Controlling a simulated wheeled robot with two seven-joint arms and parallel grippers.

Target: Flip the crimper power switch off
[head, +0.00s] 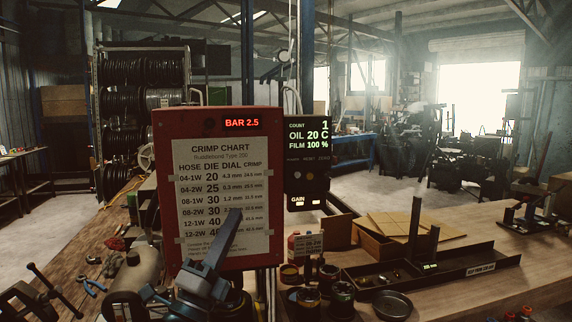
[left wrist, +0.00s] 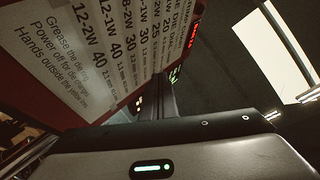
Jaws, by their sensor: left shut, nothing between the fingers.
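The crimper is a red upright box (head: 262,262) with a white crimp chart (head: 215,150) on its front and a lit red "BAR 2.5" display. It also fills the upper left of the left wrist view (left wrist: 70,104). I cannot make out a power switch in either view. My left gripper (head: 234,216) is shut and empty, its fingers pointing up in front of the lower part of the chart and hiding some lines. Whether it touches the crimper I cannot tell. My right gripper is not in view.
A black panel (head: 307,164) with a lit count display, small buttons and a "GAIN" label stands right of the crimper. Tins (head: 342,297), a dark dish (head: 392,305) and a black tray with posts crowd the bench at right. A clamp and tools lie at left.

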